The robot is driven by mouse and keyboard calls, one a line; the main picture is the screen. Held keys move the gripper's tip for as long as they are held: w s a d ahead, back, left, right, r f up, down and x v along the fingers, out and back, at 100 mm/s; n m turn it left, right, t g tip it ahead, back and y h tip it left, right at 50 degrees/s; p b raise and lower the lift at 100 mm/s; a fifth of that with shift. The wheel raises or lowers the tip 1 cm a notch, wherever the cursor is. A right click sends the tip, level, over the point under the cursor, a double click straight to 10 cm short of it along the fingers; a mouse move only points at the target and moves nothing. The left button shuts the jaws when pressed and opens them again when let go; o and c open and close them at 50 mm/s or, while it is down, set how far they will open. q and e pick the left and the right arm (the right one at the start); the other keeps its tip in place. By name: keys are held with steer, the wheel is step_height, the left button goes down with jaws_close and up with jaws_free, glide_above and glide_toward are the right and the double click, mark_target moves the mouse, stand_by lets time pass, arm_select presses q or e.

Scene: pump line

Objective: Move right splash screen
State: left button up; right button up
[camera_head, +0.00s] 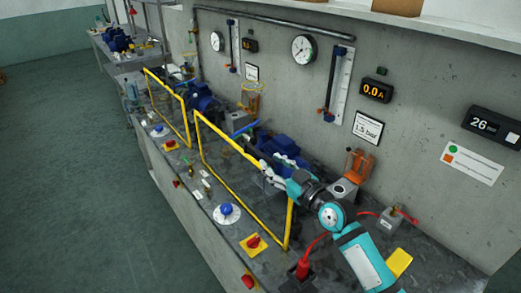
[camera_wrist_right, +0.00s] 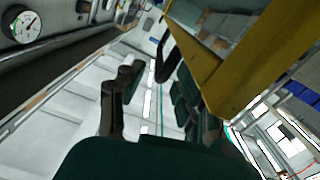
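The right splash screen is a clear pane in a yellow frame (camera_head: 231,143), standing upright along the front of the bench in the head view. My right gripper (camera_head: 268,172) is at the upper right corner of this frame and covers part of its top bar. In the right wrist view a yellow frame corner (camera_wrist_right: 231,85) looms large at the right. The fingers of my right gripper (camera_wrist_right: 152,88) are apart there, with no bar visible between them. Whether they touch the frame I cannot tell. My left gripper is not in view.
A second yellow-framed screen (camera_head: 166,99) stands farther left. Behind the right screen are a blue motor (camera_head: 279,147) and an orange-filled container (camera_head: 358,164). In front are a blue knob (camera_head: 227,209), a red-yellow switch (camera_head: 253,242) and a red plug (camera_head: 303,268). Gauges hang on the wall.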

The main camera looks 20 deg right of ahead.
mark_target(261, 154)
steer(key=x, duration=0.5)
steer(key=shift+w+a+r+p, duration=0.1)
steer(key=shift+w+p, duration=0.1)
steer(key=shift+p, duration=0.2)
steer(key=shift+w+a, duration=0.1)
steer(key=shift+w, duration=0.25)
jaws_close()
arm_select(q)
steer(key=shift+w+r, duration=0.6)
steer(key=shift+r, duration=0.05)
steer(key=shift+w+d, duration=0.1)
